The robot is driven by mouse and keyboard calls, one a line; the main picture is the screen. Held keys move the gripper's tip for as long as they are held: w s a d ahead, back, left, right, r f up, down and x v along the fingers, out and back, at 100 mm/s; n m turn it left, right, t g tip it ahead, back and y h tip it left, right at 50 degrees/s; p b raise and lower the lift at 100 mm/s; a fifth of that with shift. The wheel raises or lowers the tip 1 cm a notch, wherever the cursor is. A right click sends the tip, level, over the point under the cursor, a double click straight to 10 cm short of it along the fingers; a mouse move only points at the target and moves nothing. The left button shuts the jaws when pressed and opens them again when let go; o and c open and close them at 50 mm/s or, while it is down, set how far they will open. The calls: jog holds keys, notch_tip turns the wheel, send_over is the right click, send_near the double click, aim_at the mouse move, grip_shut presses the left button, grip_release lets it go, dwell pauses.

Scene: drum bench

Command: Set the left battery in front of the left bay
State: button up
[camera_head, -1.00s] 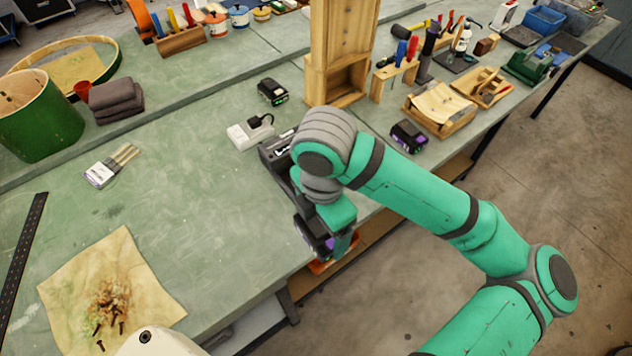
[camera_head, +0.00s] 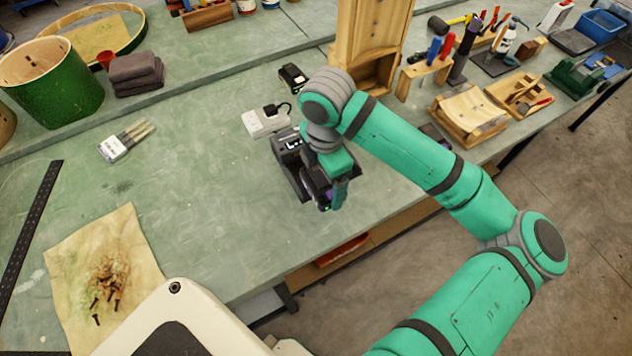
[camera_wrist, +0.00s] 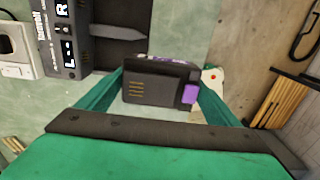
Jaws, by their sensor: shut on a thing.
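The black battery with purple parts (camera_wrist: 150,88) is held between the green fingers of my gripper (camera_wrist: 160,80), which is shut on it. In the head view the battery (camera_head: 316,188) is partly hidden by my gripper (camera_head: 328,187). The black charger (camera_head: 290,150) stands on the bench just behind and left of it. The battery is close to the L side. I cannot tell whether it touches the charger or bench.
A white power strip (camera_head: 266,121) lies behind the charger, with a black and green battery (camera_head: 293,77) beyond it. Another dark battery (camera_head: 434,133) is partly behind my arm. A wooden cabinet (camera_head: 372,45) stands behind.

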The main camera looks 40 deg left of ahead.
jog(key=a+f, duration=0.1)
jog(key=f, duration=0.1)
jog(key=w+a+f, duration=0.2)
jog(key=a+f, duration=0.1)
jog(key=shift+w+f, duration=0.1)
jog(key=shift+f, duration=0.25)
notch_tip(320, 180, down, 2)
jog(key=shift+f, duration=0.15)
jog(key=shift+c, duration=0.6)
jog(key=shift+f, duration=0.35)
jog(key=shift+c, duration=0.8)
jog(key=shift+f, duration=0.15)
jog(key=c, duration=0.4)
jog(key=o, duration=1.9)
jog(key=shift+s, duration=0.2)
jog(key=shift+o, duration=0.3)
jog(key=shift+w, duration=0.1)
